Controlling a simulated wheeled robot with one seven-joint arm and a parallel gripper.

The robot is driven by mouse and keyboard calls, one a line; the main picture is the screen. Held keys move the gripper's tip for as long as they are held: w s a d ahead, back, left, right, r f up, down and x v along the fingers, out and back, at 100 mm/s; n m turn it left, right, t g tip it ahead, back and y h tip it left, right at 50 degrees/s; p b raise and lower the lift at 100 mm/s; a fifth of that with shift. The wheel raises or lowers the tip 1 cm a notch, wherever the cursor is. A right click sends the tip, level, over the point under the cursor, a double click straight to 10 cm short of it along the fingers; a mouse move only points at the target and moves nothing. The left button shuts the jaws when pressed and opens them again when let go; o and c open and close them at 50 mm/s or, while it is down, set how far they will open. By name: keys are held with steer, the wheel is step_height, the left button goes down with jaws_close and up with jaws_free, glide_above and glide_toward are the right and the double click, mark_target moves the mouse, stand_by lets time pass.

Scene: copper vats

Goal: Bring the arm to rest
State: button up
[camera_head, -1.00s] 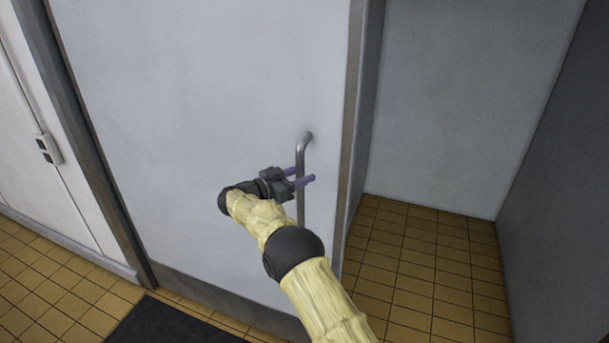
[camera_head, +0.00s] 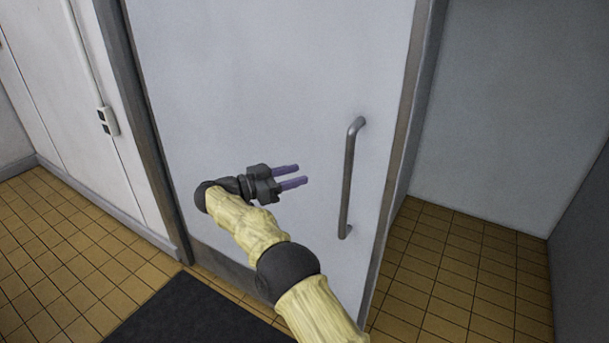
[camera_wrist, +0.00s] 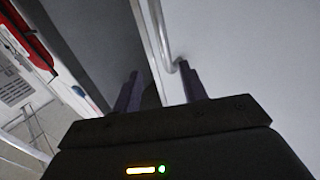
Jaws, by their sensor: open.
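My gripper (camera_head: 302,175) is open, with its two purple fingers apart and nothing between them. It is in front of the white door (camera_head: 260,80), to the left of the metal bar handle (camera_head: 348,180) and clear of it. My arm reaches up to it from the bottom of the head view. In the wrist view the fingers (camera_wrist: 160,88) point forward, and the handle (camera_wrist: 164,45) shows ahead near the right finger. The door stands partly open, with a gap along its right edge.
A tiled floor (camera_head: 450,270) shows through the opening at the right. A dark mat (camera_head: 195,315) lies in front of the door. A wall switch or socket (camera_head: 108,121) is at the left. The wrist view shows a red and white object (camera_wrist: 30,40) at the left.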

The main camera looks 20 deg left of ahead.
steer(key=shift+w, duration=0.1)
stand_by(0.3)
steer(key=w+d+r+n+t+y+p, duration=0.1)
steer(key=w+d+r+n+t+y, duration=0.2)
steer(key=w+r+n+t+y, duration=0.25)
steer(key=w+d+r+n+t+y+p, duration=0.1)
steer(key=w+d+r+n+t+y, duration=0.1)
steer(key=w+r+y, duration=0.4)
steer(key=d+r+n+g+y+p, duration=0.1)
steer(key=d+n+g+y, duration=0.2)
steer(key=d+n+y, duration=0.3)
steer(key=s+d+f+g+h, duration=0.1)
steer(key=s+d+f+g, duration=0.3)
steer(key=s+d+f, duration=0.4)
steer(key=s+d+f+g+h, duration=0.2)
steer(key=s+d+f+g, duration=0.4)
steer(key=d, duration=0.5)
steer(key=s+d+f+m+g+b, duration=0.1)
steer(key=s+d+f, duration=0.2)
steer(key=s, duration=0.4)
steer(key=s+d+f+m+g+h+b, duration=0.1)
steer(key=s+d+f+m+g, duration=0.1)
steer(key=s, duration=0.6)
steer(key=s+d+f+m+g+b, duration=0.1)
steer(key=s+d+f, duration=0.3)
steer(key=s+d, duration=0.2)
steer(key=shift+s+d, duration=0.2)
steer(key=shift+s, duration=0.7)
